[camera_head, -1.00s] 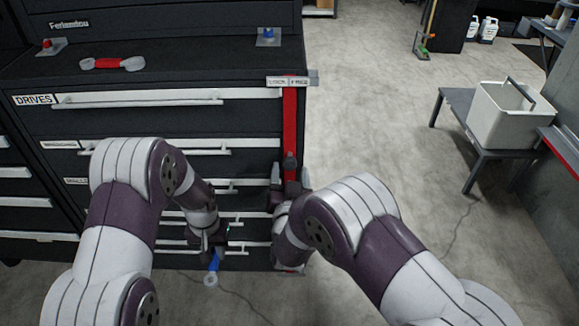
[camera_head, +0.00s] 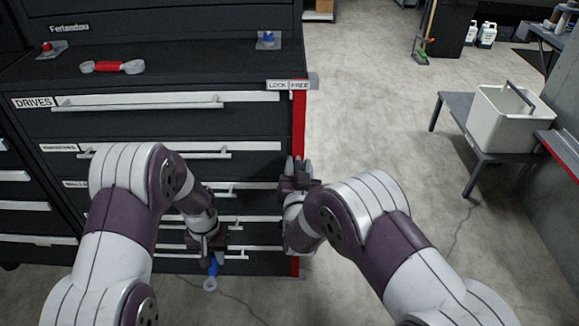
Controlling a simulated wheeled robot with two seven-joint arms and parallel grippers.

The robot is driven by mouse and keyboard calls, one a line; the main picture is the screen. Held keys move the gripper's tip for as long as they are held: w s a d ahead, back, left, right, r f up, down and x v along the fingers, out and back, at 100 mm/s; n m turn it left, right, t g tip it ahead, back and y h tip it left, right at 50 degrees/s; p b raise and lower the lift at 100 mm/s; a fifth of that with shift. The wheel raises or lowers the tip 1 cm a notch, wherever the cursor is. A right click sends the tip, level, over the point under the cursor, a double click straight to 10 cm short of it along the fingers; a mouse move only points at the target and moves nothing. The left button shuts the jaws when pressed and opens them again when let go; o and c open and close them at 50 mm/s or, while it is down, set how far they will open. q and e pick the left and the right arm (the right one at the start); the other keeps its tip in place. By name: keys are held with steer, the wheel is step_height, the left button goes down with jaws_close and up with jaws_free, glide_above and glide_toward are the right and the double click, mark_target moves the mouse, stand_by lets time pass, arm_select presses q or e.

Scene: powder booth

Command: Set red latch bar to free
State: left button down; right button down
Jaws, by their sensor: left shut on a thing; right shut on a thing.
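The red latch bar (camera_head: 299,125) runs upright along the right front edge of the black tool cabinet. Its top sits below the FREE half of the LOCK/FREE label (camera_head: 288,85). My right gripper (camera_head: 298,170) is shut at the bar's middle and hides that stretch of it; the bar's foot shows again below. My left gripper (camera_head: 212,246) is low before the bottom drawers, shut on a blue tool (camera_head: 212,270) with a pale ring end that hangs down.
The cabinet drawers (camera_head: 150,125) are shut, with long pale handles. A white bin (camera_head: 510,115) stands on a grey table (camera_head: 455,105) at right. The floor between is clear.

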arm_select(q)
steer(key=shift+r, duration=0.1)
arm_select(e)
steer(key=shift+d+f, duration=0.1)
steer(key=shift+d, duration=0.8)
steer(key=c, duration=0.7)
jaws_free()
steer(key=shift+d, duration=0.1)
steer(key=shift+c, duration=0.2)
arm_select(q)
steer(key=shift+d, duration=0.1)
arm_select(e)
steer(key=shift+d, duration=0.1)
